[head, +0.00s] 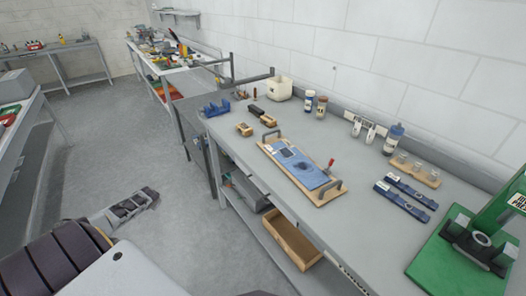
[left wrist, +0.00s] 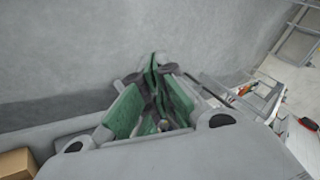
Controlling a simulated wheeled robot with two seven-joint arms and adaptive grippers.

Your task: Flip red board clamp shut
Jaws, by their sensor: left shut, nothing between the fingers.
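The board (head: 299,167) is a blue panel on a wooden base with grey handles at its two ends. It lies on the long grey workbench. My left gripper (head: 151,193) is over the floor at the left, well away from the bench and the clamp. The left wrist view shows its green-padded fingers (left wrist: 154,75) together with nothing between them. My right gripper is not in view.
The workbench (head: 375,220) also holds blue holders (head: 404,197), a wooden rack with glasses (head: 413,171), bottles (head: 322,105) and a green press (head: 455,250) at the right. An open wooden box (head: 268,225) sits on the lower shelf. The floor between the benches is clear.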

